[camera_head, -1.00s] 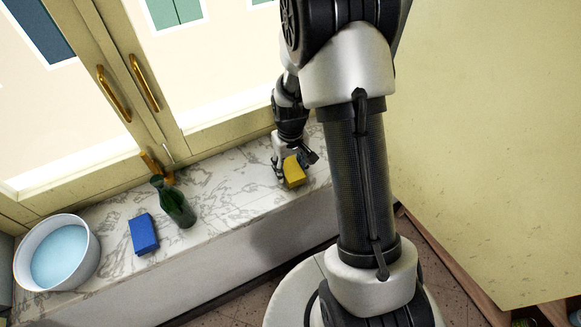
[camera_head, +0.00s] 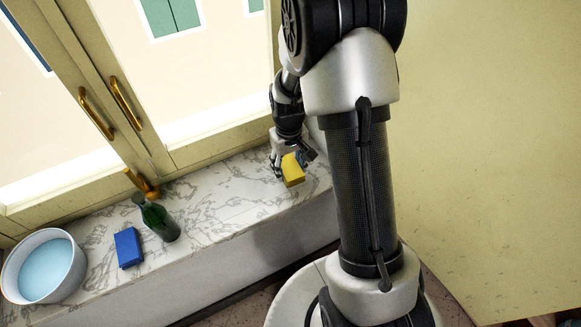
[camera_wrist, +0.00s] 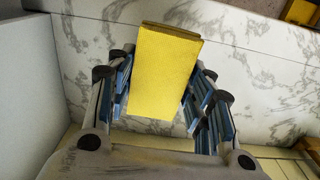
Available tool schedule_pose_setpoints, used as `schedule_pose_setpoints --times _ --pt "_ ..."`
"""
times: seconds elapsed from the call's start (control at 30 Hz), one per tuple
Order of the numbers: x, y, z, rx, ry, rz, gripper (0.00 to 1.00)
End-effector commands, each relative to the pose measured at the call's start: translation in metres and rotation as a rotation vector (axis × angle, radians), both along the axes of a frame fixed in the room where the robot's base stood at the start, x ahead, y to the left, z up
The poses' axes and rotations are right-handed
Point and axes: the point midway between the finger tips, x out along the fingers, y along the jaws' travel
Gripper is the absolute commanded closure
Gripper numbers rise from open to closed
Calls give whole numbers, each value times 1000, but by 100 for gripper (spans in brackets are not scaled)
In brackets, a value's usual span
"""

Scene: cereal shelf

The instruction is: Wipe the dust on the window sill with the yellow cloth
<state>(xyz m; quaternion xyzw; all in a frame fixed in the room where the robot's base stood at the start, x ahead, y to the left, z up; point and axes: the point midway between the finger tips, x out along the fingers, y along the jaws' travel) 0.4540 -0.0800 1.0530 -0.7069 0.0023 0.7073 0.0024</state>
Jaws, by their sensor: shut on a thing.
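The yellow cloth (camera_head: 292,170) is a block-shaped piece held in my gripper (camera_head: 290,160) at the right end of the window sill. In the wrist view the cloth (camera_wrist: 162,70) sits between the two blue-padded fingers of my gripper (camera_wrist: 160,90). The gripper is shut on it. The sill (camera_head: 225,200) is white marble with grey veins. I cannot tell dust apart from the veining. Whether the cloth touches the marble is also unclear.
A green bottle (camera_head: 160,222), a blue block (camera_head: 129,247) and a white basin with blue water (camera_head: 45,268) stand on the sill's left part. Window handles (camera_head: 127,103) and an orange-brown item (camera_head: 140,184) are behind. A yellowish wall (camera_head: 490,140) stands at right.

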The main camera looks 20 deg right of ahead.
Motion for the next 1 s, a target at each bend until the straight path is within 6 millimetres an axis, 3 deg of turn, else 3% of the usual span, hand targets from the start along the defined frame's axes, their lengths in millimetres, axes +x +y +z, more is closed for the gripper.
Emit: schedule_pose_setpoints --times 0.4,1.0 --pt "5 3 36 0 -1 1 75" --pt "5 4 36 0 -1 1 75"
